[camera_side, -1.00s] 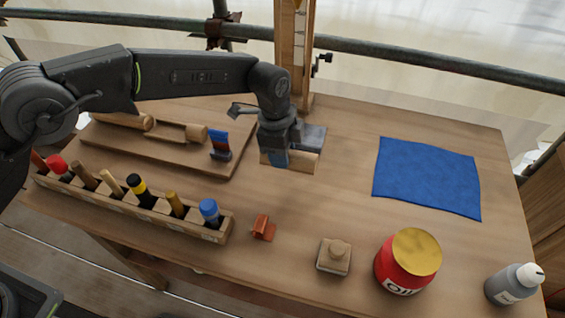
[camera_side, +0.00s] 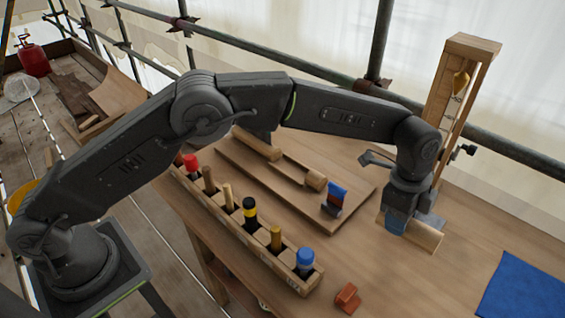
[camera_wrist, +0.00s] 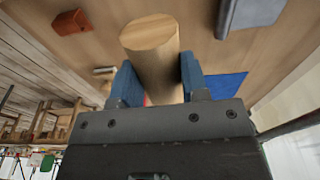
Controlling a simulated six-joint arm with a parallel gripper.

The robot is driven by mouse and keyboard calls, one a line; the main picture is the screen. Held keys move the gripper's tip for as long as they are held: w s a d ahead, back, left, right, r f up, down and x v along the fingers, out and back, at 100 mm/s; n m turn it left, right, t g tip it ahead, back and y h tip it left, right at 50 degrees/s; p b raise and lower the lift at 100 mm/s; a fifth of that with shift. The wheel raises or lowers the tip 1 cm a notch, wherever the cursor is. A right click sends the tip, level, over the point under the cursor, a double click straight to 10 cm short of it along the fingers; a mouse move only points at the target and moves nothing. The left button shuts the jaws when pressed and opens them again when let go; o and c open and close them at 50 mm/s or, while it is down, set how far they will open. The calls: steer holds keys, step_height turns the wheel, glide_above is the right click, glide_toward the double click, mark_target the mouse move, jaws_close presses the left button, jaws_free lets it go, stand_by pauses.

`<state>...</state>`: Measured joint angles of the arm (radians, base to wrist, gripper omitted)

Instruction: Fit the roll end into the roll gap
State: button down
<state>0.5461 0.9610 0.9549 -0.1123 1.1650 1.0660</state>
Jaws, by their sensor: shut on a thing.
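The roll gap (camera_side: 289,170) is on the wooden board (camera_side: 335,218), left of my gripper, between a longer roll piece (camera_side: 256,144) and a short one (camera_side: 315,181). Whether the roll end touches the bench is unclear.
A rack of handled tools (camera_side: 262,240) lies in front. The wooden post (camera_side: 460,85) rises behind my gripper. A red block (camera_side: 347,297) and blue cloth (camera_side: 525,288) lie nearer.

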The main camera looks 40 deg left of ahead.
stand_by(0.3)
steer(key=a+r+n, duration=0.2)
steer(key=a+n, duration=0.1)
steer(key=a, duration=0.6)
steer(key=a+r+n+t, duration=0.15)
steer(key=a+n, duration=0.25)
steer(key=a, duration=0.6)
steer(key=a+r+n, duration=0.2)
steer(key=a+n, duration=0.1)
steer(key=a, duration=0.6)
steer(key=s+a+r+n+y, duration=0.1)
steer(key=s+a+n, duration=0.35)
steer(key=a, duration=0.45)
steer(key=w+d+f+m+t, duration=0.1)
steer(key=w+d+f+m, duration=0.15)
steer(key=d+m, duration=0.8)
steer(key=w+d+f+m, duration=0.1)
steer(key=d+f+m, duration=0.3)
steer(key=d, duration=1.4)
steer(key=f, duration=0.2)
steer(key=d+f, duration=0.1)
steer(key=f, duration=0.2)
steer(key=shift+s+d+f, duration=0.2)
steer(key=shift+f, duration=0.15)
steer(key=shift+s+x, duration=0.25)
steer(key=shift+x, duration=0.85)
steer(key=shift+s+x, duration=0.25)
steer(key=shift+x, duration=0.85)
steer(key=shift+a+f, duration=0.1)
steer(key=shift+f, duration=0.05)
